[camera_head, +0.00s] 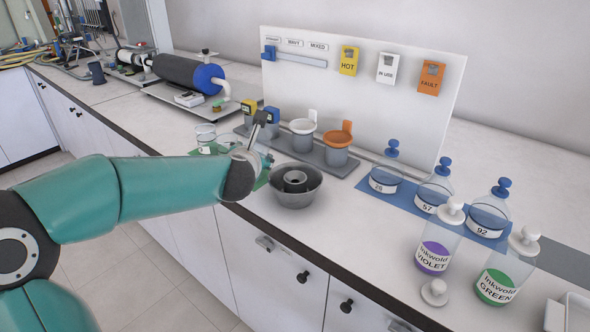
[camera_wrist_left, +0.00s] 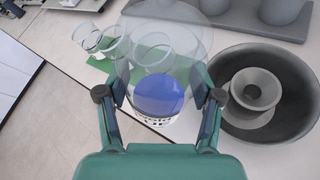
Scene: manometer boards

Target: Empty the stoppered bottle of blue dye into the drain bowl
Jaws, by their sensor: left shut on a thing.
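My left gripper (camera_wrist_left: 160,98) is shut on a clear bottle (camera_wrist_left: 158,60) with blue dye (camera_wrist_left: 158,94) in it and a white printed label at its near edge. In the head view my left gripper (camera_head: 262,135) is just left of and behind the drain bowl, and the bottle is mostly hidden by it. The grey drain bowl (camera_head: 310,196) stands on the bench with a round cup in its middle. In the left wrist view the bowl (camera_wrist_left: 235,122) is right of the bottle. A loose white stopper (camera_head: 435,291) lies on the bench. My right gripper is out of view.
Bottles labelled VIOLET (camera_head: 437,248) and GREEN (camera_head: 497,276) stand at front right, with white stoppers. Blue-stoppered bottles stand on a blue mat (camera_head: 410,204). A grey rack (camera_head: 341,166) with cups stands behind the bowl. Clear beakers (camera_head: 206,133) are left of my gripper.

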